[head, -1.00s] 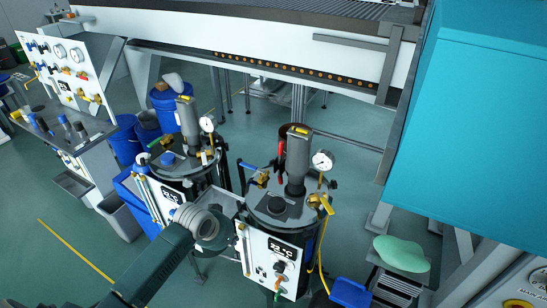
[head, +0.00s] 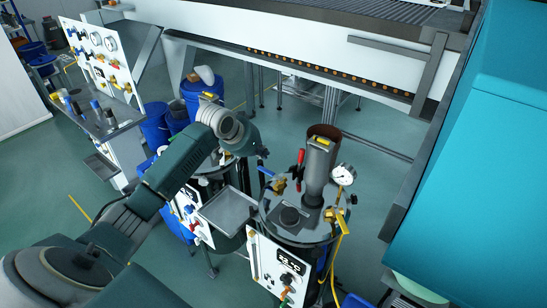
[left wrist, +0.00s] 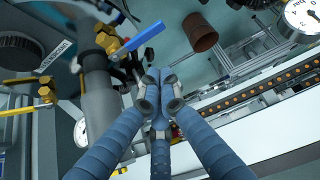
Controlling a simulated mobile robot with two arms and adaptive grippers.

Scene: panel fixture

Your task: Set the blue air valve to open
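The blue air valve has a blue lever (head: 266,171) on a brass body (head: 279,186), on top of the nearer pressure tank (head: 305,228). In the left wrist view the blue lever (left wrist: 141,38) slants up to the right from its brass body (left wrist: 108,40). My left gripper (head: 264,153) is just above and left of the lever in the head view. In the left wrist view its blue-grey fingers (left wrist: 159,88) are drawn together with nothing seen between them. The lever is beyond the fingertips, and I see no contact. My right gripper is not in view.
A pressure gauge (head: 343,174), a red lever (head: 300,170) and a yellow-handled valve (head: 337,216) crowd the tank top around a grey cylinder (head: 318,162). A second tank stands behind my left arm. A teal cabinet (head: 490,160) fills the right side.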

